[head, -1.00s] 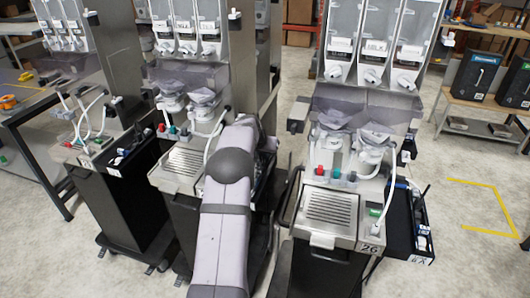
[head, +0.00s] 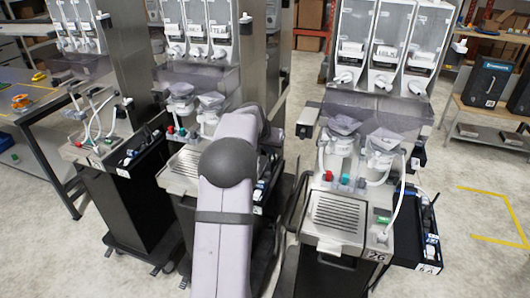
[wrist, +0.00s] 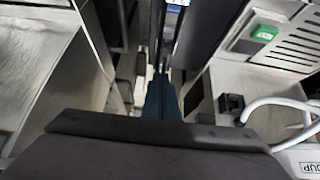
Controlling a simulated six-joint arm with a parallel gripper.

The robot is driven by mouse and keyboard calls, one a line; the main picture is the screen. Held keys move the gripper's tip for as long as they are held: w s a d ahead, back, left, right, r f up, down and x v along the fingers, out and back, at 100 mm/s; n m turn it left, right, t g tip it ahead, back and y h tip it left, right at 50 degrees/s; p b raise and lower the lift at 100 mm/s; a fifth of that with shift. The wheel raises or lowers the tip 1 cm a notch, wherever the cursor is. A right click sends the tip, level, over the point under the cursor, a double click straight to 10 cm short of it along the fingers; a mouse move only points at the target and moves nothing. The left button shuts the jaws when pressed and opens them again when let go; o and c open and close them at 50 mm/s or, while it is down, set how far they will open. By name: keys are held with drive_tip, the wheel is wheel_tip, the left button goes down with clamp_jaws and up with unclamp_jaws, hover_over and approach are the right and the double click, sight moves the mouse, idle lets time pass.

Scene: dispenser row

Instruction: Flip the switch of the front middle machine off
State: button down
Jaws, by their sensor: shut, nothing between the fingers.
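The front middle machine (head: 171,180) stands behind my arm in the head view. It has clear canisters on top, a slotted drip tray and small coloured taps. My arm covers its right front, so its switch cannot be made out there. In the wrist view a green switch (wrist: 265,33) in a pale frame sits on a metal panel at upper right, beside a slotted tray (wrist: 298,45). I cannot tell for certain which machine this is. My gripper (wrist: 161,76) is shut and empty, left of that switch and apart from it. The head view hides it behind my arm.
The right machine (head: 335,246), marked 26, stands close by with its own green switch (head: 383,219) and a white hose. The left machine (head: 125,190) is on the other side. A white hose (wrist: 285,103) loops near my gripper at right. Open floor lies far right.

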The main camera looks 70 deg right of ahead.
drive_tip(key=shift+a+r+b, duration=0.45)
drive_tip(key=shift+a+r, duration=0.35)
drive_tip(key=shift+a, duration=0.3)
drive_tip(key=shift+a+r+b, duration=0.45)
drive_tip(key=shift+a+r, duration=0.35)
drive_tip(key=shift+a, duration=0.3)
